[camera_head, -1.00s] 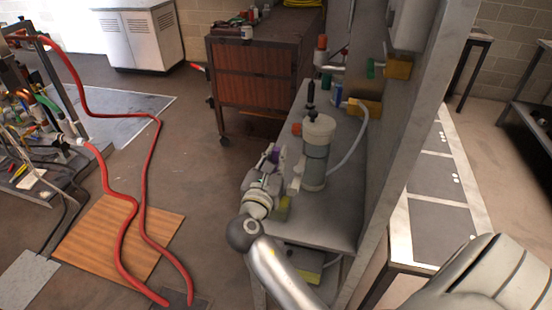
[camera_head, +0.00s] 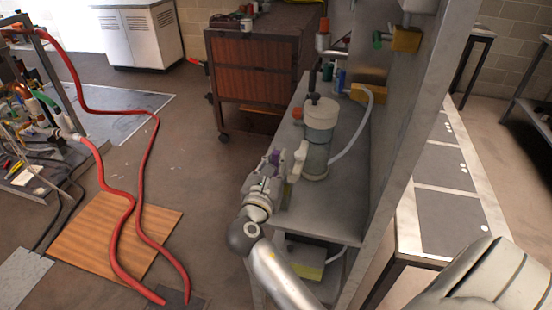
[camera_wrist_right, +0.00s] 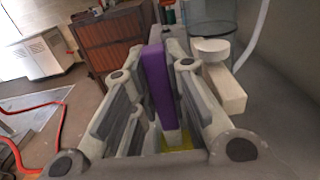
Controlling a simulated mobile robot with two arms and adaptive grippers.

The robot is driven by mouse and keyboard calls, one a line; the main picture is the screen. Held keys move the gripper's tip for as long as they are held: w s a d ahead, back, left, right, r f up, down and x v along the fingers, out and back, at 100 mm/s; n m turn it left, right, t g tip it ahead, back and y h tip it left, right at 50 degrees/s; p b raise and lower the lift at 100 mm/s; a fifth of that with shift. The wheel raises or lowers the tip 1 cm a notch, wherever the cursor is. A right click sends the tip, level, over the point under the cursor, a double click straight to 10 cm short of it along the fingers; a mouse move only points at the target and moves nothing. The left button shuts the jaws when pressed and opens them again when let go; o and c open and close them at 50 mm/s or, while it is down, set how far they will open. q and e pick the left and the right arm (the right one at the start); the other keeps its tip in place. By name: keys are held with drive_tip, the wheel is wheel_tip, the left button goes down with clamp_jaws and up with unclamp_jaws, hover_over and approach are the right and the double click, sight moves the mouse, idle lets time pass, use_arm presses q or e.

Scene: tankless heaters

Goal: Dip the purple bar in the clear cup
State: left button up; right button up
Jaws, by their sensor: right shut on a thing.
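My right gripper (camera_head: 270,165) is shut on the purple bar (camera_wrist_right: 156,80), which stands upright between its fingers in the right wrist view. The bar is outside the cylinder. My left gripper is not in view.
A yellow piece (camera_wrist_right: 177,139) lies below the fingers. A pale hose (camera_head: 355,130) runs right of the cylinder. A grey upright panel (camera_head: 395,150) bounds the shelf's right side. A brown cabinet (camera_head: 255,75) stands behind. Red hoses (camera_head: 125,200) cross the floor at left.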

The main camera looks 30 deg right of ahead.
sight(276, 152)
drive_tip(key=shift+f+b, duration=1.1)
drive_tip(key=shift+f, duration=1.45)
drive_tip(key=shift+r, duration=0.1)
wheel_tip(276, 152, up, 10)
drive_tip(key=p, duration=1.1)
drive_tip(key=shift+p, duration=0.4)
